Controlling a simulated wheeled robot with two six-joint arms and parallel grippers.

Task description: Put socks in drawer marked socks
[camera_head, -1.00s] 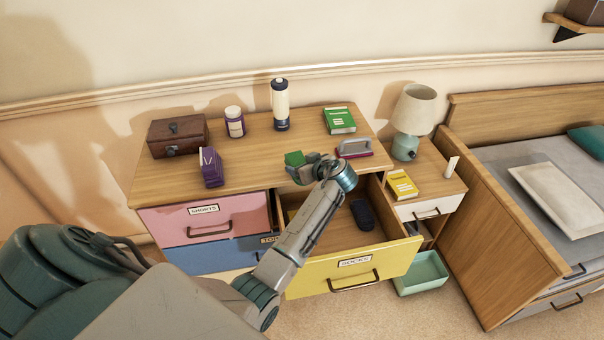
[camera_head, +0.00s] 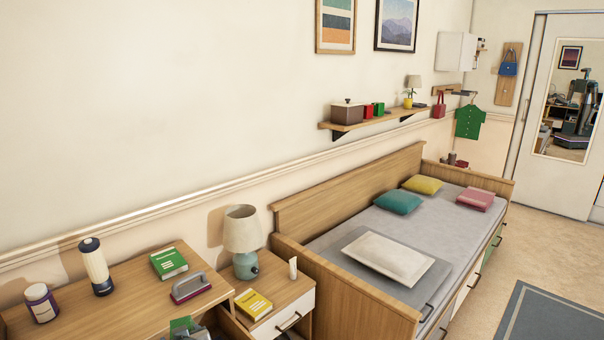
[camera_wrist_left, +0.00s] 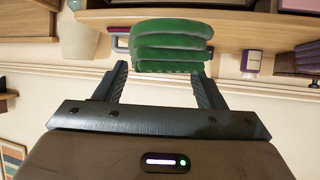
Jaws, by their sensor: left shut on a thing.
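A green folded bundle (camera_wrist_left: 168,45), which looks like the socks, sits between the two fingers of my left gripper (camera_wrist_left: 165,85) in the left wrist view. The fingers are shut on it. In the head view only a bit of the green bundle (camera_head: 181,326) and of the left gripper shows at the bottom edge, by the dresser's right front corner. The drawer marked socks is out of the head view, apart from perhaps a sliver of wood at the bottom edge. My right gripper is not in view.
The dresser top (camera_head: 140,285) holds a green book (camera_head: 168,263), a red-based grey-handled object (camera_head: 190,287), a tall bottle (camera_head: 97,268) and a jar (camera_head: 41,303). A nightstand (camera_head: 290,293) with lamp (camera_head: 243,240) and yellow book (camera_head: 254,305) stands beside it. A bed (camera_head: 340,245) lies right.

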